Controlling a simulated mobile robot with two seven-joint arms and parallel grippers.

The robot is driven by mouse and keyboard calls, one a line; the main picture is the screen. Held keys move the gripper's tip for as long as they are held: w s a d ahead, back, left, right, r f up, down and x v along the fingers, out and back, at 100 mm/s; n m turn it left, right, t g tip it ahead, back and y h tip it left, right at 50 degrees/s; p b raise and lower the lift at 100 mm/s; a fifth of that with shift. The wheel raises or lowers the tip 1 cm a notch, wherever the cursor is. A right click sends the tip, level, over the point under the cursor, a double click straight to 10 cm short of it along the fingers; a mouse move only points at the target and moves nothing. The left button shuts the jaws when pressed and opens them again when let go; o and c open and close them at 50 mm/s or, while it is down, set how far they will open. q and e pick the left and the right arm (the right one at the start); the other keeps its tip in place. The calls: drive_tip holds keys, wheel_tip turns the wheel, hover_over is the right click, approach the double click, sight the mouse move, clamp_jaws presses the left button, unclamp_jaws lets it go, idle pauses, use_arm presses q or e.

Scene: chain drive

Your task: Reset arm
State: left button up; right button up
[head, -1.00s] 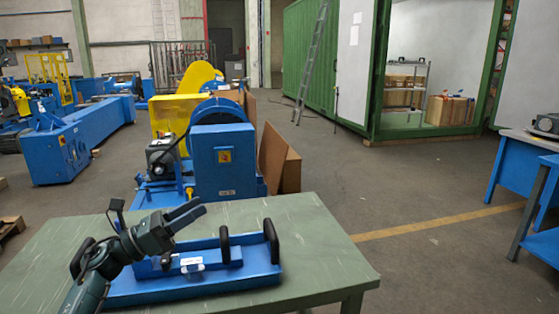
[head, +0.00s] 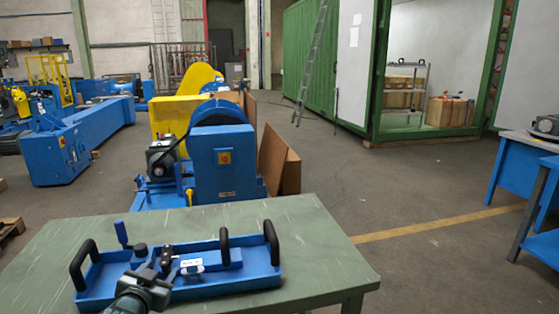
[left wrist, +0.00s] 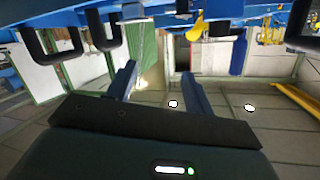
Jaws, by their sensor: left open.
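My left gripper (head: 167,264) is low over the near left part of a blue tray-like base (head: 235,287) on the green table. In the head view its fingers are small and partly lost against the dark parts behind. In the left wrist view the two fingers (left wrist: 158,72) stand apart with nothing between them, so it is open and empty. The blue base crosses the top of the left wrist view (left wrist: 70,20), with black handles hanging downward in the picture. I cannot tell how close the fingers are to it. My right gripper is not in view.
The base carries black loop handles (head: 272,243), a blue-handled crank (head: 122,233) and a white label (head: 191,267). The green table top (head: 320,250) is clear at right. A blue and yellow machine (head: 225,160) stands behind; a blue workbench (head: 520,180) is at right.

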use_arm(q)
drive_tip(key=s+d+f+g+h, duration=0.1)
drive_tip(key=s+d+f, duration=0.3)
drive_tip(key=s+f, duration=0.25)
drive_tip(key=s+d+f+g+h, duration=0.1)
drive_tip(key=s+d+f, duration=0.35)
drive_tip(key=s, duration=0.35)
drive_tip(key=s+d+f+g, duration=0.1)
drive_tip(key=s+d+f, duration=0.1)
drive_tip(key=s, duration=0.7)
drive_tip(key=s+d+f+g+h, duration=0.1)
drive_tip(key=s+d, duration=0.3)
drive_tip(key=s, duration=0.5)
drive_tip(key=shift+d+f+g+h, duration=0.3)
drive_tip(key=shift+d+f+g, duration=0.05)
drive_tip(key=shift+f+g, duration=0.15)
